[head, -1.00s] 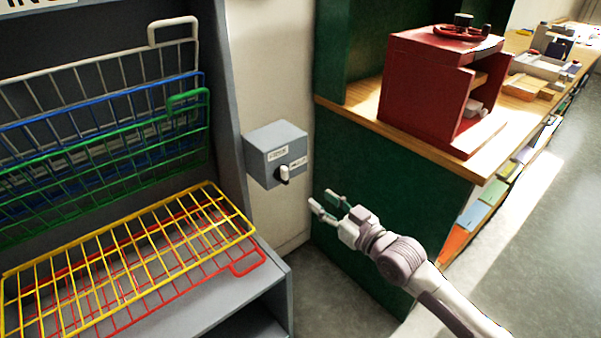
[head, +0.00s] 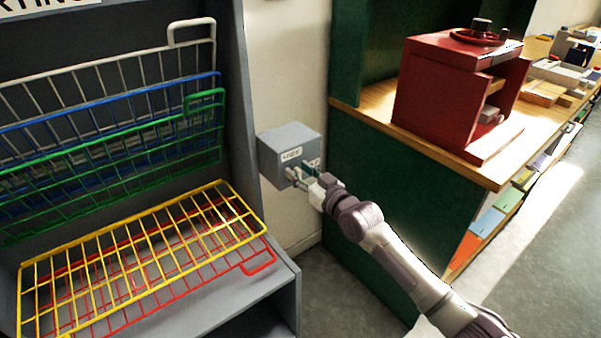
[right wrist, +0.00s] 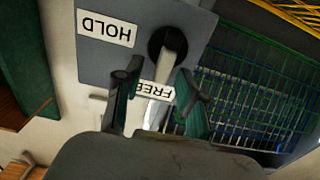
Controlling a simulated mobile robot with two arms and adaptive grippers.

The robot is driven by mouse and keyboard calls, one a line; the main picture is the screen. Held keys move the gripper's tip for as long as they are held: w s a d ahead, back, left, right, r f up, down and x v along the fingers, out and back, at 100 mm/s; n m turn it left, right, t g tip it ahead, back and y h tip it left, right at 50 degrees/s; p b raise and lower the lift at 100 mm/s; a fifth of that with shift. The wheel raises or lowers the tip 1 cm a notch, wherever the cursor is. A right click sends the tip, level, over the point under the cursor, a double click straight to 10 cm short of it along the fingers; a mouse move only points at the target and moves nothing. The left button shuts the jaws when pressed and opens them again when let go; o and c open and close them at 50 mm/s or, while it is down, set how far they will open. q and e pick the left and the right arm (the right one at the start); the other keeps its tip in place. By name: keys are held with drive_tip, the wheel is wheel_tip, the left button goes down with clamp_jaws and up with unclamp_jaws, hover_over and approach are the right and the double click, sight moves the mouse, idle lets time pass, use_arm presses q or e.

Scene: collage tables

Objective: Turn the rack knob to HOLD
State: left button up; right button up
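The grey knob box (head: 285,146) is on the pale wall beside the rack. In the right wrist view, which is upside down, its face carries a HOLD label (right wrist: 106,28) and a FREE label (right wrist: 156,91). The knob (right wrist: 173,51) has a dark round base and a white lever pointing over the FREE label. My right gripper (head: 304,175) is at the box front and hides the knob in the head view. In the right wrist view its open fingers (right wrist: 157,95) stand on either side of the lever, with gaps visible. My left gripper is out of view.
The grey rack (head: 285,287) with yellow (head: 60,273), red, green, blue and white wire shelves stands left of the box. A green cabinet (head: 375,190) with a wooden top and a red press (head: 440,92) stands to the right.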

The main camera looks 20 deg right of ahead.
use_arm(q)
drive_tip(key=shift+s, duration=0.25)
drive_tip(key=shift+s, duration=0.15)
use_arm(e)
drive_tip(key=shift+s, duration=0.1)
clamp_jaws()
